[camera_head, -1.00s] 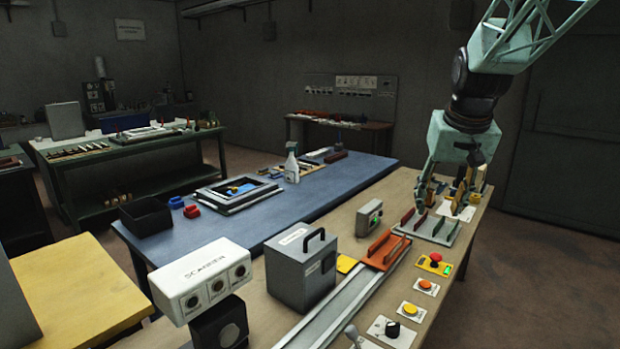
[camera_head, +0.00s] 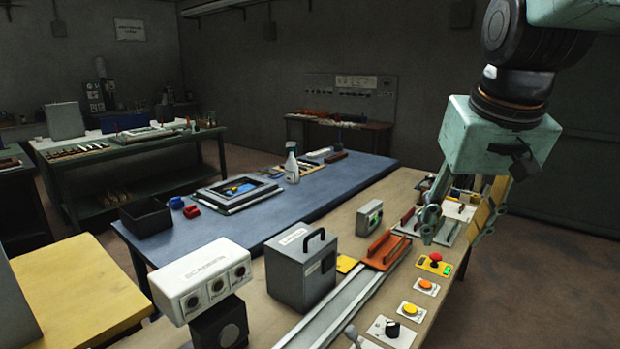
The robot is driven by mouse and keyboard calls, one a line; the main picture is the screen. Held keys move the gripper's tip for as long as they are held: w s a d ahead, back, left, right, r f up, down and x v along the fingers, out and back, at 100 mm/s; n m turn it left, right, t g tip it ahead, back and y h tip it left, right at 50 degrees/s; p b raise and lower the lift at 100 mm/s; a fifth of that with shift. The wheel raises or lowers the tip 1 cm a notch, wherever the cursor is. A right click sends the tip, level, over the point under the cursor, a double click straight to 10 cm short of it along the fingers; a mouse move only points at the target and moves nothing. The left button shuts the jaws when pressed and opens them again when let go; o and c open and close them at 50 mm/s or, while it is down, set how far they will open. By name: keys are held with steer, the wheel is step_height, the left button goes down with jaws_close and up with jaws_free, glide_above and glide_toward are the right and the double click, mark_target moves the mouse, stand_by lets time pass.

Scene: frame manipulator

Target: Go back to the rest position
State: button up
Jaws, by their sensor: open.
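My gripper (camera_head: 456,236) hangs at the right of the view, over the right part of the wooden workbench (camera_head: 345,239). Its two fingers are spread apart with nothing visible between them. The fingers partly hide a grey rack (camera_head: 449,231) with upright dividers and the small items behind it. My teal wrist is above the fingers.
A grey case (camera_head: 300,273), a white scanner (camera_head: 205,278) and a rail with a red-orange carriage (camera_head: 384,251) stand on the bench. Buttons, including a red one (camera_head: 435,258), line its right side. A blue table (camera_head: 320,205) adjoins it. The air above the bench's middle is clear.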

steer(key=s+a+f, duration=0.2)
steer(key=s, duration=1)
steer(key=s+a+f+n, duration=0.1)
steer(key=s+a+f, duration=0.1)
steer(key=s, duration=1)
